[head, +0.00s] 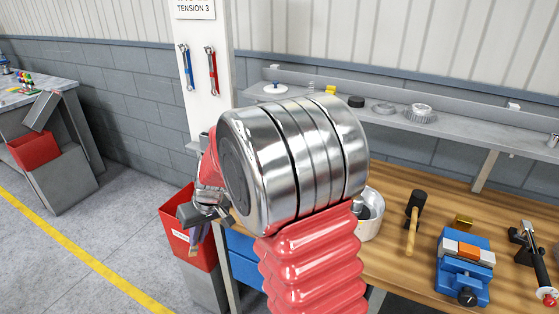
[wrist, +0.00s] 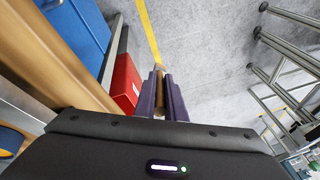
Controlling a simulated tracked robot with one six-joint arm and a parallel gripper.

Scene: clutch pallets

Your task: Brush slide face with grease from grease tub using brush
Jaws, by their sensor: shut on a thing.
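My gripper (head: 196,236) hangs off the left end of the bench, fingers down, in front of a red bin. In the wrist view its two dark fingers (wrist: 162,98) are shut on a slim tan piece with a dark end, which looks like the brush (wrist: 159,80). A pale round pot (head: 371,228), perhaps the grease tub, stands on the bench, partly hidden behind my arm. A blue vise (head: 465,272) holds an orange and grey block (head: 466,249); I cannot tell whether this bears the slide face.
The wooden bench (head: 390,262) also carries a mallet (head: 413,222), a small brass block (head: 463,221) and a red-tipped tool (head: 540,266). The red bin (head: 183,246) stands beside the bench. A shelf (head: 400,124) with several parts runs behind. Open floor lies left.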

